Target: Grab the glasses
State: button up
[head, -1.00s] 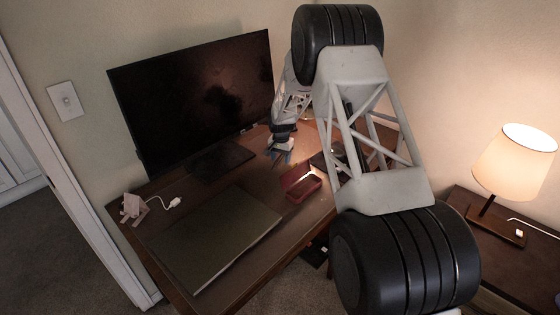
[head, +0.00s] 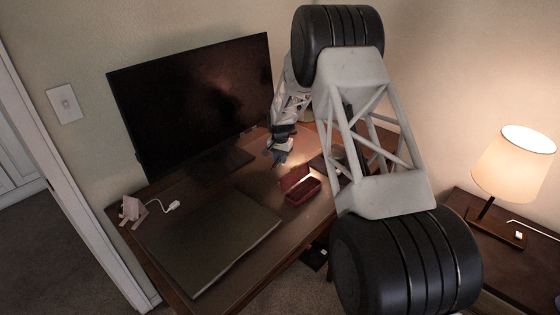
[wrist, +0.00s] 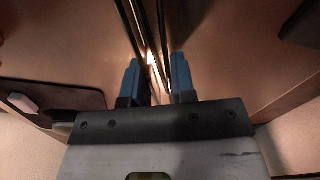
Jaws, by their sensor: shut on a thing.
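My gripper (head: 280,158) is over the desk in front of the monitor, beside a small red open case. In the wrist view, its two blue fingers (wrist: 157,68) are close together with thin dark rods between them. These rods look like parts of the glasses (wrist: 139,30), and the gripper is shut on them. The rest of the glasses runs out of the top of the wrist view. The glasses are too small to make out in the head view.
The red case (head: 303,190) lies open near the desk's front edge. A dark blotter (head: 215,240) covers the left front. The monitor (head: 195,100) stands behind. A pinkish object (head: 131,209) with a white cable is at the left corner. A lit lamp (head: 515,160) stands right.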

notch_tip(320, 180, up, 9)
jog(key=shift+r, duration=0.1)
dwell(0.4)
jog(key=shift+d, duration=0.1)
dwell(0.5)
